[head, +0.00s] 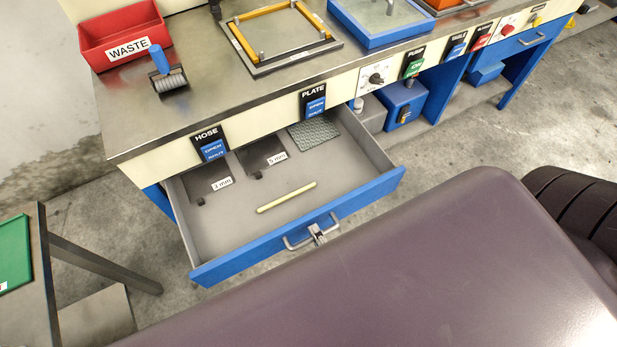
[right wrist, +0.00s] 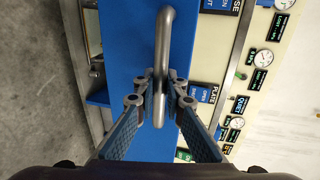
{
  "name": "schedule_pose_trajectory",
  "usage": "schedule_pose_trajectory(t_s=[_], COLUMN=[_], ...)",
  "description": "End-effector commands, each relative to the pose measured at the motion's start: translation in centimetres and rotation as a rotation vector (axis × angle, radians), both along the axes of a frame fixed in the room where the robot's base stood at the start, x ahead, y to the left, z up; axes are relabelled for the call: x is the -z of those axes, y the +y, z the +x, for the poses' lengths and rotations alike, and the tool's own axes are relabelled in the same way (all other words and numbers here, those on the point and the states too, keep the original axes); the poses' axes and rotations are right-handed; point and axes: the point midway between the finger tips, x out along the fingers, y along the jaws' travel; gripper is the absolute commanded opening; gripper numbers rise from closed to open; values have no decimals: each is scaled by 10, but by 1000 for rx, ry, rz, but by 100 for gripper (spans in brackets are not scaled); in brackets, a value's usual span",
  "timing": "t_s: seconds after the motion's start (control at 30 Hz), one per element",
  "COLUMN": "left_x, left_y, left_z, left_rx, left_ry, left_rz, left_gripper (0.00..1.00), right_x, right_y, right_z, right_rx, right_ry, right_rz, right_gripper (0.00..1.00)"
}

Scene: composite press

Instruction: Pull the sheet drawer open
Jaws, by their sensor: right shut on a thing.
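The sheet drawer (head: 245,225) stands open below the worktop, its blue front pulled well out and its inside showing. Its metal bar handle (head: 296,244) is on the blue front. My right gripper (head: 317,233) is at the handle, with only its fingertips showing in the head view. In the right wrist view, my right gripper (right wrist: 161,95) is shut on the handle (right wrist: 166,40), with one finger on each side of the bar and the blue drawer front (right wrist: 125,60) behind. My left gripper is not in view.
The drawer holds dark sheets (head: 262,153) labelled in mm, a green textured sheet (head: 314,133) and a pale yellow stick (head: 287,197). A red waste bin (head: 125,37) and a roller (head: 168,78) stand on the worktop. A side table (head: 40,270) is at lower left.

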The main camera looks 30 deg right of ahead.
Motion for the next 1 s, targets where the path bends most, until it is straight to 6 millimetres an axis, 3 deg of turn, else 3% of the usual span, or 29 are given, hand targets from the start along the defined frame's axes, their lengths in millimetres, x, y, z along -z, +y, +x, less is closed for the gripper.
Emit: schedule_pose_trajectory(t_s=[0.3,0.8,0.83,1.0], left_x=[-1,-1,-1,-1], left_y=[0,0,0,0], left_z=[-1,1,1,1], left_rx=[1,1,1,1], left_ry=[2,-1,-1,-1], left_rz=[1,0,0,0], left_gripper=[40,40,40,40], right_x=[0,0,0,0], right_y=[-1,-1,-1,-1], right_z=[-30,-35,-35,-35], right_rx=[-1,-1,-1,-1], right_ry=[0,0,0,-1], right_rz=[-1,0,0,0], right_gripper=[0,0,13,28])
